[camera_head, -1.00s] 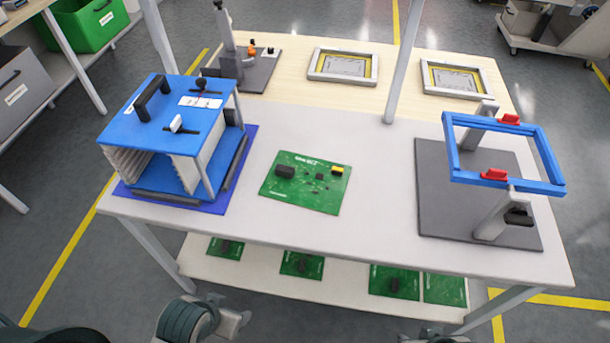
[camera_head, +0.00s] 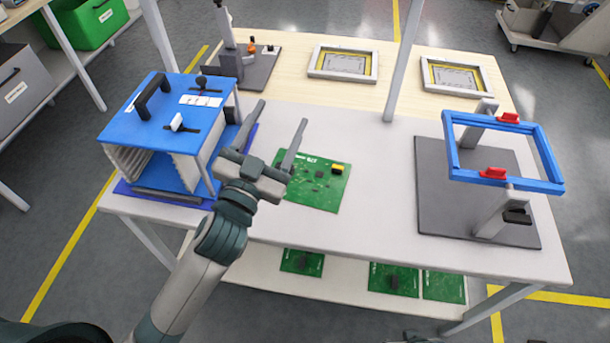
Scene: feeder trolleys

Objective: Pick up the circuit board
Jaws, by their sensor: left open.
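A green circuit board (camera_head: 325,192) lies flat on the white table top, between the blue rack and the blue frame fixture. It has a yellow part near its upper right corner and several dark parts. My left gripper (camera_head: 278,118) is open and empty, its two fingers spread and pointing away from me. It is above the table at the board's left side, and its right finger and body cover part of the board's left edge. I cannot tell its height above the board.
A blue rack (camera_head: 148,128) stands left of my left gripper. A blue frame fixture (camera_head: 468,150) on a grey plate stands at the right. Several more green boards lie on the lower shelf (camera_head: 345,290). A table post (camera_head: 393,85) rises behind.

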